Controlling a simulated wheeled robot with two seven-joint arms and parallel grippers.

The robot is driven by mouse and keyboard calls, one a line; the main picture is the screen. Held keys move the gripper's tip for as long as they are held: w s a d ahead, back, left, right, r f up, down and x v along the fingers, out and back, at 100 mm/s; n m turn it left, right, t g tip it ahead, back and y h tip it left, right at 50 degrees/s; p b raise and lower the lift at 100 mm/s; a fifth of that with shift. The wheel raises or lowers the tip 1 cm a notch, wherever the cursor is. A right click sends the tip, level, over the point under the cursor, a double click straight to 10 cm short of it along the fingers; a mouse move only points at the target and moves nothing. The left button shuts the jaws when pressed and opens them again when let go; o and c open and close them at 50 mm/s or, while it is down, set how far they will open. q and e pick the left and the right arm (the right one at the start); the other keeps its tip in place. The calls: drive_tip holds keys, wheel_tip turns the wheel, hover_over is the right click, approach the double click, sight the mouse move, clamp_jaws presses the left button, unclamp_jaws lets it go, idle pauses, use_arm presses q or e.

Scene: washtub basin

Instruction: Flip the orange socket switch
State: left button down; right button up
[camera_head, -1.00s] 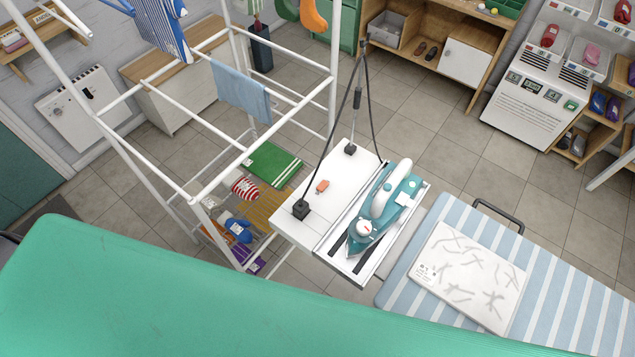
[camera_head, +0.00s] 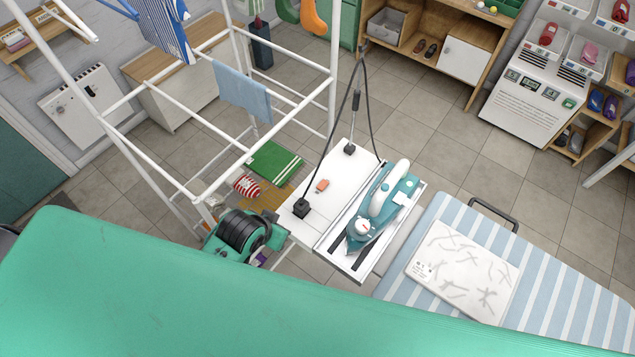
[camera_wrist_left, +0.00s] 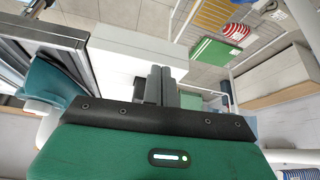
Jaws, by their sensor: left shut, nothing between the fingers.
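Black plugs with cords stand in the board at either end of the switch. My left wrist (camera_head: 245,232), green and black, is at the board's lower left, apart from the switch. In the left wrist view my left gripper (camera_wrist_left: 162,82) is shut and empty, its two grey fingers together in front of the white board (camera_wrist_left: 115,65). The switch does not show there. My right gripper is in neither view.
A white drying rack (camera_head: 200,185) rises just left of my left wrist. Cords loop above the board. Open tiled floor (camera_head: 430,140) lies beyond the station.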

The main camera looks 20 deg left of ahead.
use_arm(q)
drive_tip(key=w+d+r+m+t+h, duration=0.1)
drive_tip(key=w+d+r+t+h, duration=0.1)
drive_tip(key=w+r, duration=0.6)
wheel_tip(320, 180, up, 3)
drive_tip(key=shift+d+m+t+p, duration=0.3)
drive_tip(key=shift+d+t, duration=0.2)
drive_tip(key=shift+d, duration=0.6)
drive_tip(key=shift+w+f, duration=0.1)
drive_tip(key=shift+w, duration=0.15)
drive_tip(key=p, duration=0.3)
hover_over(324, 184)
drive_tip(key=s+a, duration=0.1)
drive_tip(key=s, duration=0.2)
wheel_tip(324, 184, down, 6)
drive_tip(key=shift+w+a+f, duration=0.1)
drive_tip(key=shift+f, duration=0.15)
wheel_tip(324, 184, down, 2)
drive_tip(key=shift+w+f+p, duration=0.1)
drive_tip(key=shift+f+p, duration=0.1)
drive_tip(key=shift+p, duration=0.4)
drive_tip(key=shift+f, duration=0.95)
drive_tip(key=shift+f, duration=0.1)
